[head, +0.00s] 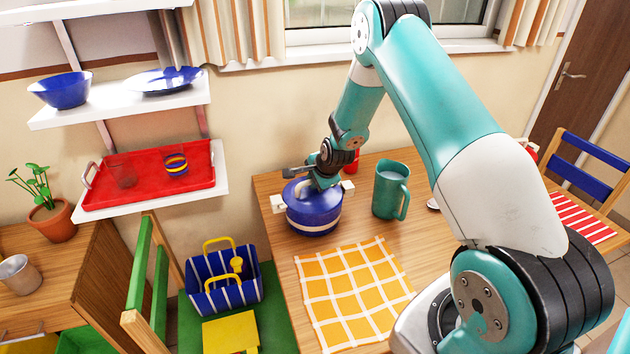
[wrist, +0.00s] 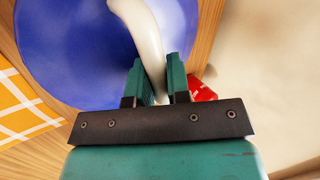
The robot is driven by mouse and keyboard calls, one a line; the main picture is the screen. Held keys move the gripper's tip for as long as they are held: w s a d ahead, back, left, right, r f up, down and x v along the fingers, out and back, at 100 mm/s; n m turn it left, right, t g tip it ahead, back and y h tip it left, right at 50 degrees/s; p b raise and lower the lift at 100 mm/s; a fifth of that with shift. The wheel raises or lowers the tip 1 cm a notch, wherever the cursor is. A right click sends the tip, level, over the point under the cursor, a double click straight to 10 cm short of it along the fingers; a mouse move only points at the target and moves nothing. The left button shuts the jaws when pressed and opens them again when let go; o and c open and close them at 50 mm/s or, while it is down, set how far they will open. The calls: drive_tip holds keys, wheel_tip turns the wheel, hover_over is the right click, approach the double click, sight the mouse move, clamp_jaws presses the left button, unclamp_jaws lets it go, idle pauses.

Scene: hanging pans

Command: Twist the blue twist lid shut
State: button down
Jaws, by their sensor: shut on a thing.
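A blue pot with a white band and white side handles stands near the table's back left corner. Its blue twist lid (head: 299,194) sits on top; it also fills much of the wrist view (wrist: 65,45). A curved white handle (wrist: 140,32) rises across the lid. My gripper (wrist: 162,75) is shut on this handle, one green finger on each side of it. In the head view my gripper (head: 318,182) comes down over the lid and hides part of it. I cannot tell whether the lid is fully turned.
A teal pitcher (head: 390,190) stands close to the right of the pot. A red object (head: 351,162) is behind the pot. An orange checked cloth (head: 352,290) lies flat in front. Shelves with a red tray (head: 150,178) are at the left.

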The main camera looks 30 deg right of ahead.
drive_tip(key=shift+w+m+h, duration=0.1)
drive_tip(key=shift+m+h, duration=0.2)
drive_tip(key=shift+m, duration=0.2)
drive_tip(key=shift+m+h, duration=0.5)
drive_tip(key=shift+m, duration=0.4)
drive_tip(key=c, duration=1)
unclamp_jaws()
drive_tip(key=shift+b, duration=0.3)
drive_tip(key=b+v, duration=0.2)
drive_tip(key=v, duration=1.5)
drive_tip(key=shift+r+b, duration=0.3)
drive_tip(key=shift+r, duration=0.05)
